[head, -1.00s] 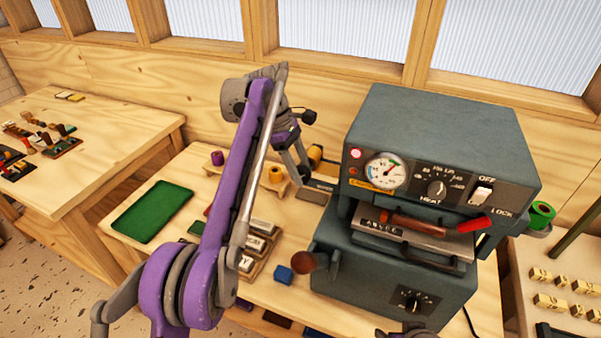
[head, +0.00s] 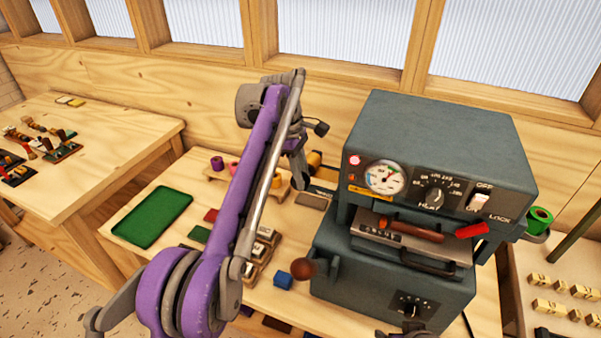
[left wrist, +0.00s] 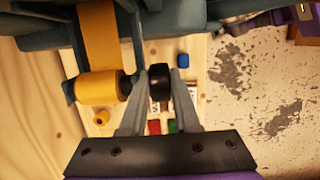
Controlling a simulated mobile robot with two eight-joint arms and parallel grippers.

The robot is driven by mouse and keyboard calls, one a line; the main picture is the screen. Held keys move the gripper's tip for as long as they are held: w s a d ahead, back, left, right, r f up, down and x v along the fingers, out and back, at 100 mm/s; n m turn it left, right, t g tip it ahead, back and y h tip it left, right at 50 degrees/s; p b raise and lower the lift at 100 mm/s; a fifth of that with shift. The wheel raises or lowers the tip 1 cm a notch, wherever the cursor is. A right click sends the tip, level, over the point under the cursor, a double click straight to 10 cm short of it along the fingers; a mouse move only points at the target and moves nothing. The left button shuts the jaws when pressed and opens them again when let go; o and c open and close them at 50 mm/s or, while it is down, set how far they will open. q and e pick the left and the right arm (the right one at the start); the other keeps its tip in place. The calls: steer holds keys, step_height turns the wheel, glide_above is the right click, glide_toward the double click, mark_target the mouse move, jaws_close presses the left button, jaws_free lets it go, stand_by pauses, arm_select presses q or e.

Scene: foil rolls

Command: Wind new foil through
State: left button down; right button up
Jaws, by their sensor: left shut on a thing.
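The dark green-grey foil press (head: 440,125) stands on the bench, right of my left arm. In the left wrist view a gold foil roll (left wrist: 96,88) sits at its side, with a gold strip (left wrist: 98,35) running from it towards the press. The roll also shows small in the head view (head: 314,159), partly behind my arm. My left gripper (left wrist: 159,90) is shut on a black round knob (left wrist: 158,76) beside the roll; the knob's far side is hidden. A green foil roll (head: 540,215) sits at the press's right side.
A wooden stand with spare rolls, one purple (head: 217,163), is behind my left arm. A green tray (head: 152,215) lies left of it. Letter blocks (head: 565,290) lie at right.

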arm_select(q)
steer(key=shift+d+t+y, duration=0.2)
steer(key=shift+t+y, duration=0.2)
steer(key=shift+y, duration=0.7)
arm_select(e)
steer(key=shift+w+r, duration=0.3)
steer(key=shift+r, duration=0.2)
arm_select(q)
steer(key=c, duration=0.6)
jaws_free()
steer(key=shift+c, duration=0.2)
arm_select(e)
steer(key=shift+r, duration=0.1)
